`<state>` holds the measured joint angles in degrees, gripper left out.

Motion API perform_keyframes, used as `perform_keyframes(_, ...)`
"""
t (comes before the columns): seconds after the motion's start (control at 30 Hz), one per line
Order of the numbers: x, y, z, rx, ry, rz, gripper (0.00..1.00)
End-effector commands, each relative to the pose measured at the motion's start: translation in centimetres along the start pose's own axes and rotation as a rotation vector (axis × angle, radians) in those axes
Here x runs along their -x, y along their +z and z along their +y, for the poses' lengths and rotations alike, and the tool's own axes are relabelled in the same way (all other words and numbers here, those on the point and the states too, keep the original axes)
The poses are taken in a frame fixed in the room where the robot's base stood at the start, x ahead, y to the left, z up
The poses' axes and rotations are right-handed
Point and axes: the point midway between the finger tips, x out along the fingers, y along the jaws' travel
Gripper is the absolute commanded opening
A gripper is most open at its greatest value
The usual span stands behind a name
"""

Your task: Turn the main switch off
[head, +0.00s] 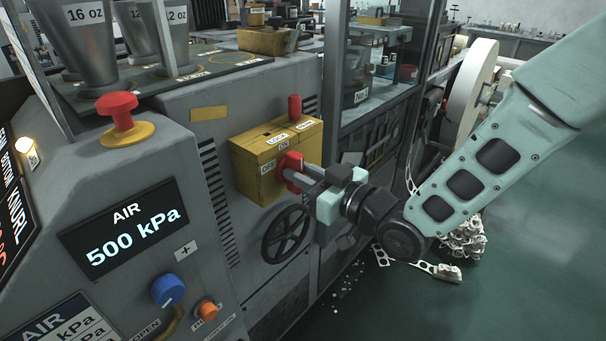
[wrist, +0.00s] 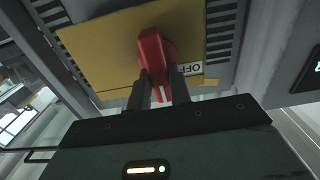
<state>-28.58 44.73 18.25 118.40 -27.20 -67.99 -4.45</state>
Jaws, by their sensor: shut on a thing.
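The main switch is a red handle (head: 291,166) on the front of a yellow box (head: 255,185) fixed to the grey machine. The box carries small OFF, ON and LOCK labels. In the wrist view the red handle (wrist: 155,55) stands before the yellow plate (wrist: 100,45), with a white mark near its lower end. The OFF label (wrist: 195,70) shows upside down to the right of the handle. My gripper (head: 300,178) reaches the handle from the right. Its two fingers (wrist: 158,90) are shut on the handle, one on each side. The fingers partly hide the handle's end.
A black handwheel (head: 286,234) sits just below the box and my gripper. A red mushroom button (head: 118,108) and a 500 kPa air display (head: 125,228) are at left. Green floor (head: 480,305) is open at lower right.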

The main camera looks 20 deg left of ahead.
Motion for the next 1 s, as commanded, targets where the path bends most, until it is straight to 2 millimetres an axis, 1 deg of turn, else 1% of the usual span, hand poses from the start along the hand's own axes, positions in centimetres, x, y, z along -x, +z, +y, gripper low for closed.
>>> perform_keyframes(0.17, -0.02, 0.38, -0.14, 0.074, -0.001, 0.003, 0.00)
perform_keyframes(0.37, -0.01, 0.66, -0.32, 0.226, 0.000, 0.005, 0.00)
perform_keyframes(1.0, 0.03, 1.15, -0.96, 0.833, 0.002, 0.005, 0.00)
